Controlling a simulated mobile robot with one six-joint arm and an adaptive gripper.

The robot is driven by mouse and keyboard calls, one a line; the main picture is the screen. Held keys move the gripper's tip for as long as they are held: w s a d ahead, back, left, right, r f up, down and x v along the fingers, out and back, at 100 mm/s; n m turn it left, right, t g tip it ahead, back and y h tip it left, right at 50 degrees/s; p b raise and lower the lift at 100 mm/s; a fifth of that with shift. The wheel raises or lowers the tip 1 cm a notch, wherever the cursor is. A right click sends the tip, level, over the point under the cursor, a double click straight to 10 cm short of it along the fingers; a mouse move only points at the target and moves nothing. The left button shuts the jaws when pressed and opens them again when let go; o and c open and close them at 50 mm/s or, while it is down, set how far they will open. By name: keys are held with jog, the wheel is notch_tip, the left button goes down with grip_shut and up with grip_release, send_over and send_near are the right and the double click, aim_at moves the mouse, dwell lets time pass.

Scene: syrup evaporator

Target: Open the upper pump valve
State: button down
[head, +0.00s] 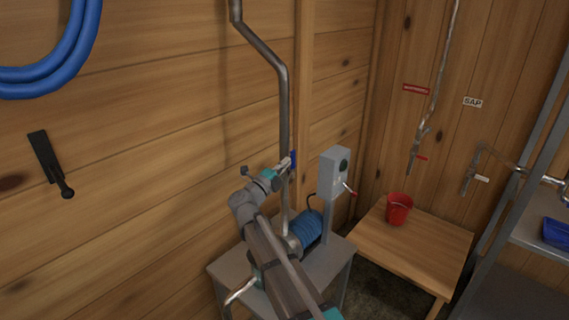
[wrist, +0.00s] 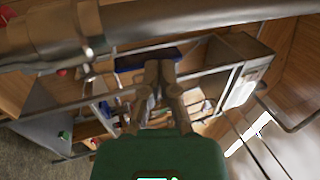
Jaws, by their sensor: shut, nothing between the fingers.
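The upper valve's blue handle (head: 293,160) is on the vertical metal pipe (head: 284,110) above the pump. In the wrist view the dark blue handle (wrist: 130,62) lies beside the thick pipe (wrist: 40,40) and runs roughly along it. My gripper (head: 287,163) is at the handle in the head view. In the wrist view my gripper (wrist: 160,66) is shut with its fingertips close together at the handle's edge, with nothing between them. I cannot tell whether the fingertips touch the handle. The valve body is mostly hidden.
The blue pump (head: 306,230) stands on a grey metal table (head: 338,255). A grey switch box (head: 335,170) with a red lever (head: 349,189) rises close to the right of my gripper. A red bucket (head: 399,209) stands on a wooden table (head: 420,245). The plank wall is behind the pipe.

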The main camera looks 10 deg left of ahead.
jog(key=s+a, duration=0.6)
jog(key=s, duration=0.6)
jog(key=shift+a+f, duration=0.15)
jog(key=shift+f, duration=0.05)
jog(key=w+d+n+t+y, duration=0.2)
jog(key=w+d+n+y, duration=0.2)
jog(key=w+n+y, duration=0.75)
jog(key=s+d+f+n+g+y, duration=0.3)
jog(key=d+f+n+g+y, duration=0.3)
jog(key=d+f+n+g, duration=0.45)
jog(key=s+d+f+g+h, duration=0.2)
jog(key=s+d, duration=0.4)
jog(key=d, duration=0.3)
jog(key=s+d+f+n+g+h, duration=0.1)
jog(key=s+d+f+g+h, duration=0.2)
jog(key=d, duration=0.7)
jog(key=s+d+f+g+h, duration=0.2)
jog(key=s+d+f+g, duration=0.3)
jog(key=s+d+f, duration=0.3)
jog(key=shift+s+d+f+h, duration=0.35)
jog(key=shift+s+d, duration=0.35)
jog(key=shift+s, duration=0.4)
